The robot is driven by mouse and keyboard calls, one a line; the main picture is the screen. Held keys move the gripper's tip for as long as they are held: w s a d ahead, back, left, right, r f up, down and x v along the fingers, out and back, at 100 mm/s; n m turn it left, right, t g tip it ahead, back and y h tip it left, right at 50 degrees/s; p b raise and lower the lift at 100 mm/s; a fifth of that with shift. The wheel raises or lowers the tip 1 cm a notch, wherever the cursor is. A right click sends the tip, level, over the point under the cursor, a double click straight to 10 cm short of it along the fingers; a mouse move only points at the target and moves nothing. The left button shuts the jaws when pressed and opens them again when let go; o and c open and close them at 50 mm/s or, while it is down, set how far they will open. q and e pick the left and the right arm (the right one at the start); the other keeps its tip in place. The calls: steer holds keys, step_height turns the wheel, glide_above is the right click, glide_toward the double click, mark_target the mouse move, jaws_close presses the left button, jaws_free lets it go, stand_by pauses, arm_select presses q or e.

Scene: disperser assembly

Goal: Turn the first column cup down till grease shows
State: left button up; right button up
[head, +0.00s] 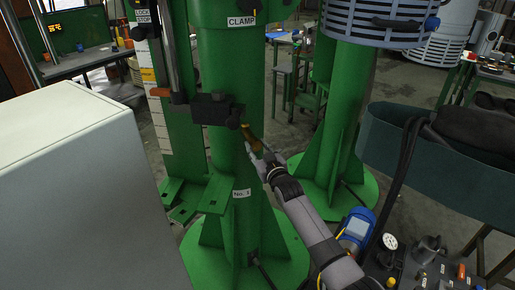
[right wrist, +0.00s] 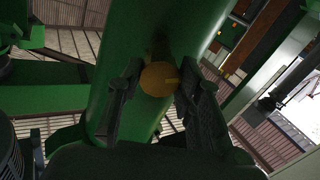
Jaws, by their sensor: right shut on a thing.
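The cup is a small brass-coloured round piece (head: 249,133) on the green column (head: 228,150), below a dark bracket. In the right wrist view the cup (right wrist: 158,79) sits between my two dark fingers, its round end facing the camera and a small tab at its right side. My right gripper (head: 254,146) reaches up from the lower right and is shut on the cup. The fingers hide part of the cup's sides. I see no grease. My left gripper is not in view.
The column carries a "No." label (head: 241,193) and a CLAMP label (head: 241,21). A second green column (head: 338,130) stands to the right. A pale cabinet (head: 75,165) fills the left.

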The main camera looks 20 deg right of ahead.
steer(key=shift+f, duration=0.1)
steer(key=o, duration=1.2)
steer(key=shift+c, duration=0.2)
steer(key=s+d, duration=0.1)
steer(key=s, duration=1.1)
